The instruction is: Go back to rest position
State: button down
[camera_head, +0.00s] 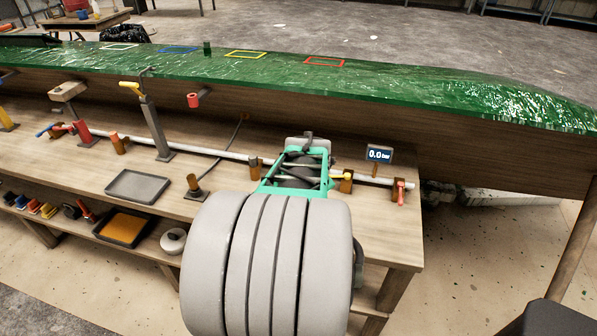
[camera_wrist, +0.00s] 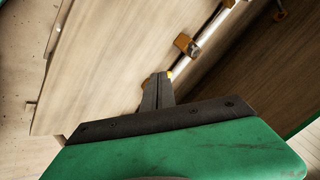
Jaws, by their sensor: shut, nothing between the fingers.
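My gripper shows in the wrist view (camera_wrist: 158,92) with its dark fingers shut together and nothing between them. It is above the wooden bench (camera_wrist: 110,65), close to the right end of the pipe. In the head view my green and grey wrist is over the right part of the bench (camera_head: 385,235), in front of the white pipe (camera_head: 225,153).
A gauge display (camera_head: 379,154) reading 0.0 bar stands behind the pipe. The green hull mould (camera_head: 400,85) runs along the back. A grey tray (camera_head: 138,186), a tall post (camera_head: 155,128) and several fittings occupy the bench's left. The floor (camera_head: 470,260) right of the bench is largely clear.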

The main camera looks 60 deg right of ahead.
jog(key=s+a+f+n+g+y, duration=0.1)
jog(key=s+a+f+n+y, duration=0.25)
jog(key=a, duration=0.35)
jog(key=s+a+f+n+g+y, duration=0.1)
jog(key=s+a+f+n+y, duration=0.1)
jog(key=a+n, duration=0.35)
jog(key=w+a+r+n+p, duration=0.1)
jog(key=w+a+r+n, duration=0.3)
jog(key=a, duration=0.5)
jog(key=w+a+r+n+t+p, duration=0.1)
jog(key=w+a+r+n, duration=0.3)
jog(key=a, duration=0.6)
jog(key=w+a+r+n+t+y+p, duration=0.1)
jog(key=w+a+r+n+p, duration=0.2)
jog(key=a, duration=0.7)
jog(key=shift+w+r+n, duration=0.75)
jog(key=shift+w+n, duration=0.35)
jog(key=shift+w, duration=0.1)
jog(key=shift+d, duration=0.1)
